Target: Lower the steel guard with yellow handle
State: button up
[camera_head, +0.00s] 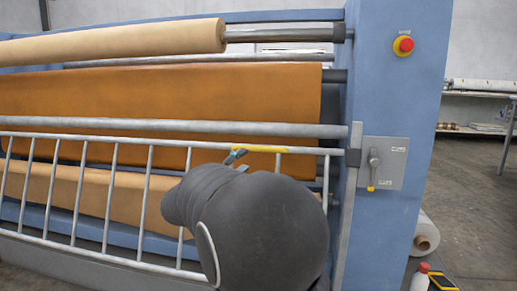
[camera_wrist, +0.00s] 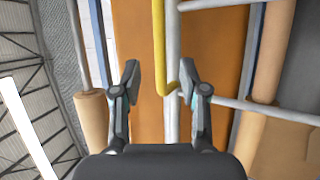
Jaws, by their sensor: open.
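The steel guard (camera_head: 82,175) is a barred grey frame spanning the front of the press. Its yellow handle (camera_head: 265,149) lies along the top rail, near the right end. In the head view my gripper (camera_head: 236,156) is at the left end of the handle, mostly hidden by my own arm. In the wrist view my gripper (camera_wrist: 159,82) is open. The yellow handle (camera_wrist: 159,45) and the guard's top rail (camera_wrist: 172,50) run between its fingers, with the handle's bent end near the right finger. Whether a finger touches it is unclear.
Fabric rolls (camera_head: 120,44) and an orange sheet (camera_head: 190,95) lie behind the guard. The blue side housing (camera_head: 400,100) carries a red stop button (camera_head: 403,45) and a grey latch plate with a lever (camera_head: 374,160).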

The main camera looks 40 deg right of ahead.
aim_at(257, 150)
jog(key=p+x, duration=0.1)
jog(key=x, duration=0.8)
jog(key=shift+d, duration=0.3)
